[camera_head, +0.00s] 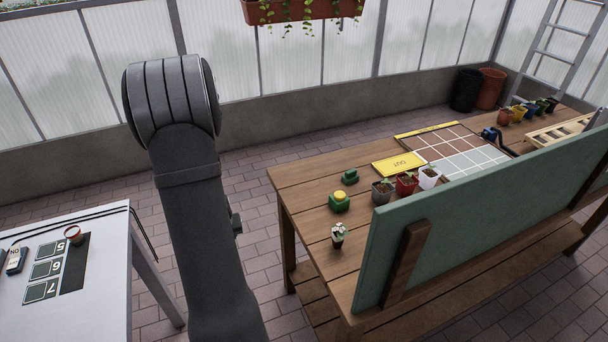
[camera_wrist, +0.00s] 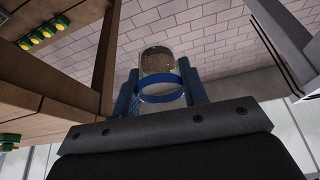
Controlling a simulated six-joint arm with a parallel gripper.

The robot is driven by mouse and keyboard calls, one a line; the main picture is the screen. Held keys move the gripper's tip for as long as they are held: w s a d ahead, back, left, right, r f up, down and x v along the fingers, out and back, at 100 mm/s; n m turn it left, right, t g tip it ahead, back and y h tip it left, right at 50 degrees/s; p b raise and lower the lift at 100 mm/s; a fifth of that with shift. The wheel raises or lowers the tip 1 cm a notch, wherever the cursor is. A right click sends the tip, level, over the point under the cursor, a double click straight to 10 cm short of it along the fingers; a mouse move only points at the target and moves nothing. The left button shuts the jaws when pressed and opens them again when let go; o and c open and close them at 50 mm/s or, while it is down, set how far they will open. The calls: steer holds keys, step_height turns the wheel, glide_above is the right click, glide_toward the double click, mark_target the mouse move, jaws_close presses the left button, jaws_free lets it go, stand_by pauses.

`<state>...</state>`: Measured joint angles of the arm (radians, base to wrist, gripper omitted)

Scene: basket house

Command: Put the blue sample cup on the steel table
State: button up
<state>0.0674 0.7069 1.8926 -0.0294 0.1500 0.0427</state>
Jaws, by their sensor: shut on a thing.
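My gripper (camera_wrist: 160,76) shows in the wrist view, with its two blue fingers shut on the blue sample cup (camera_wrist: 159,64). The cup is clear with a blue band and has brownish contents. It is held above the brick floor, clear of any surface. In the head view my dark arm stands between the two tables, and the gripper and held cup are hidden. The steel table (camera_head: 105,285) is at the lower left of the head view, with a pale top. On it are square cards marked 5, 6 and 7 beside a dark strip.
A small red-rimmed cup (camera_head: 75,235) stands by the dark strip's far end, and a handheld device (camera_head: 16,260) lies at the left edge. The wooden bench (camera_head: 305,205) at right carries pots, a grid mat and a green board (camera_head: 470,215). The steel table's near right is clear.

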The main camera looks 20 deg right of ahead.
steer(key=w+d+r+m+h, duration=0.1)
steer(key=w+d+r+m, duration=0.1)
steer(key=d, duration=0.4)
steer(key=w+d+r+m, duration=0.1)
steer(key=w+d+r, duration=0.1)
steer(key=d, duration=0.5)
steer(key=s+d+r+m, duration=0.1)
steer(key=d+r+m, duration=0.1)
steer(key=d, duration=0.7)
steer(key=s+d+r+m+g+h, duration=0.1)
steer(key=d+r, duration=0.3)
steer(key=d, duration=0.5)
steer(key=s+d+r+m+h, duration=0.1)
steer(key=d+r+m, duration=0.2)
steer(key=d, duration=0.7)
steer(key=shift+s+r+g, duration=0.35)
steer(key=shift+g, duration=0.05)
steer(key=w+a+f, duration=0.1)
steer(key=w+f, duration=0.1)
steer(key=w, duration=0.1)
steer(key=w+a+f, duration=0.2)
steer(key=w, duration=0.2)
steer(key=w+a+f, duration=0.2)
steer(key=w+f, duration=0.1)
steer(key=shift+w+a, duration=0.2)
steer(key=shift+a, duration=0.05)
steer(key=shift+f, duration=1.8)
